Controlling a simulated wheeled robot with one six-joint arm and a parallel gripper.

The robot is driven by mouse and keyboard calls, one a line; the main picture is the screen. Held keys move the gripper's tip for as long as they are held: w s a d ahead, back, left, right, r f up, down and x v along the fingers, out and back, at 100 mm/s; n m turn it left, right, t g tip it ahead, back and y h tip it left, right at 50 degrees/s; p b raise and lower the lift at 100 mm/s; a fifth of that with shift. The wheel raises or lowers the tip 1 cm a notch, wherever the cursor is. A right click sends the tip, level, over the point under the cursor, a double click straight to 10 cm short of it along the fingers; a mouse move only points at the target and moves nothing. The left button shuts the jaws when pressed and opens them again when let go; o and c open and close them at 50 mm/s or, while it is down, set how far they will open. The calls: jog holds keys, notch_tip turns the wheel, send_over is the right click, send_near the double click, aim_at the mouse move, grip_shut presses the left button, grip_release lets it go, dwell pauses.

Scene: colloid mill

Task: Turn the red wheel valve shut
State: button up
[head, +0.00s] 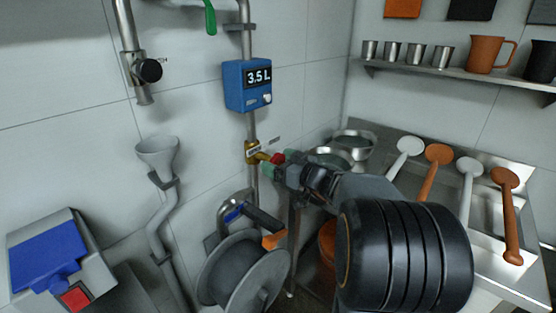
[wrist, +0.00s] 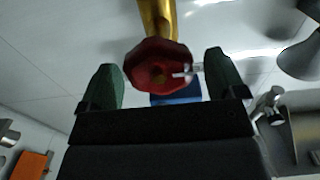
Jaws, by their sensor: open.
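The red wheel valve (wrist: 158,66) shows in the wrist view between the two green fingertips of my gripper (wrist: 166,82). A gap shows on both sides of the wheel, so the fingers stand around it without visible contact. The wheel sits on a brass valve body (wrist: 157,16). In the head view the red wheel (head: 277,158) is a small patch at the end of the brass body (head: 253,151) on the vertical pipe. My gripper (head: 276,163) is open there, and its fingers partly hide the wheel.
A hose reel (head: 243,272) stands below. A grey funnel (head: 157,152) is to the left. Metal bowls (head: 353,143) and several ladles (head: 437,160) are on the counter to the right.

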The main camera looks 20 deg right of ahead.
jog(key=shift+w+a, duration=0.15)
jog(key=shift+w, duration=0.15)
jog(key=c, duration=0.9)
